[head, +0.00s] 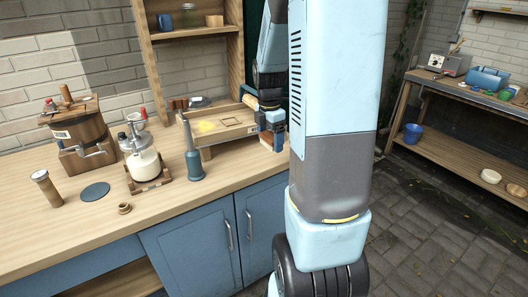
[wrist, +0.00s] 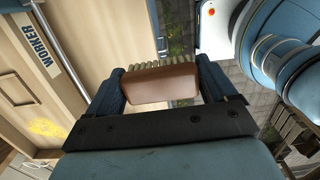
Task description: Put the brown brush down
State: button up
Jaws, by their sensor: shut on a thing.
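The brown brush (wrist: 160,85) is held across between the two dark blue fingers of my gripper (wrist: 163,76) in the wrist view. Its smooth brown back faces the camera, and its pale bristles show along the far side. In the head view, my gripper (head: 271,138) is at the right end of the wooden worker tray (head: 222,133), by the counter's right edge, with part of the brush (head: 265,143) showing. The tray, labelled WORKER, also shows at the left of the wrist view (wrist: 30,75). I cannot tell whether the brush touches anything below.
The wooden counter (head: 100,225) holds a wooden churn (head: 80,135), a glass jar (head: 143,163) in a stand, a blue-grey plunger-like tool (head: 192,155) and a dark disc (head: 95,191). Bare counter lies at the front. A second bench (head: 450,90) stands at the right, across the paved floor.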

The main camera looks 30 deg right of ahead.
send_over(264, 158)
notch_tip(264, 158, down, 7)
jog(key=shift+f, duration=0.1)
notch_tip(264, 158, down, 3)
jog(key=shift+w+f, duration=0.15)
jog(key=shift+f, duration=0.3)
